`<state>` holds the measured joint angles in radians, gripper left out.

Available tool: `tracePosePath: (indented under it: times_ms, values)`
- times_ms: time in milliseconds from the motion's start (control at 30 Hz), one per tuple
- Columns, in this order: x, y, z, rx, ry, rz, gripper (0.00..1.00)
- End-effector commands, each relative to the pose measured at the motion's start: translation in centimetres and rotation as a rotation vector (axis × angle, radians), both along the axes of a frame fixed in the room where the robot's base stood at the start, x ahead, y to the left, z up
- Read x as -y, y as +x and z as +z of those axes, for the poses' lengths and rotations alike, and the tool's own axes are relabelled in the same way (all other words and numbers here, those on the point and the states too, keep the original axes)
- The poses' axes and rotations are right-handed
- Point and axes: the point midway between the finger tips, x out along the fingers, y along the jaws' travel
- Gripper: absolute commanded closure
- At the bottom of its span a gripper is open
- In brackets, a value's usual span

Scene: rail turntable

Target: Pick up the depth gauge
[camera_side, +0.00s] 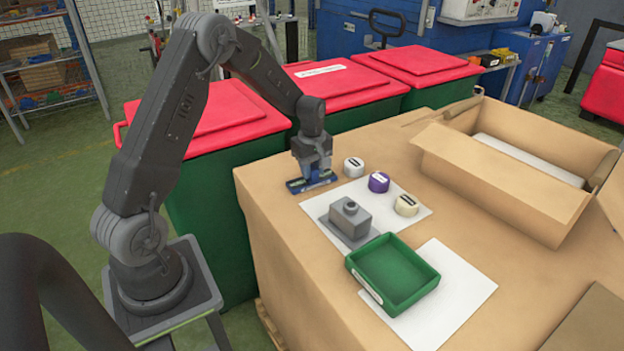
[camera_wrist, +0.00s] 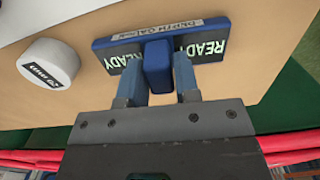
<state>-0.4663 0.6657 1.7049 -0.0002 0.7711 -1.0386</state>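The depth gauge (camera_wrist: 210,49) is a blue bar with white READY lettering, a label strip and a raised blue block (camera_wrist: 157,66) at its middle. In the side view the depth gauge (camera_side: 298,185) lies at the near left edge of the cardboard-coloured top. My gripper (camera_side: 314,171) points down over it. In the wrist view my gripper (camera_wrist: 158,75) has one finger on each side of the raised block, very close to it. Whether the fingers press on the block cannot be told. The bar appears to rest on the surface.
White (camera_side: 353,167), purple (camera_side: 379,182) and cream (camera_side: 406,205) round pieces stand nearby. A grey block with a knob (camera_side: 350,217) sits on a white sheet. A green tray (camera_side: 415,302) lies in front, and an open carton (camera_side: 560,215) at right. Red-lidded bins (camera_side: 335,85) stand behind.

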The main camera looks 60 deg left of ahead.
Motion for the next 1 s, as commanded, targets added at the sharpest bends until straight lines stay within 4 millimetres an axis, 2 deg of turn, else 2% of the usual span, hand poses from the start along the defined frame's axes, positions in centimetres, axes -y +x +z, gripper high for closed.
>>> tracePosePath:
  times_ms: [33,300,667,833,933,1000]
  values:
    - [0.0,0.0,0.0,0.0,0.0,0.0,0.75]
    - [0.0,0.0,0.0,0.0,0.0,0.0,1.0]
    - [0.0,0.1,0.5,0.003,0.001,0.0,1.0]
    - [-0.1,0.1,2.3,0.005,0.003,0.0,1.0]
    - [-0.1,0.1,4.3,0.006,0.003,0.0,1.0]
    - [-1.2,-1.2,5.2,0.003,0.003,0.007,1.0]
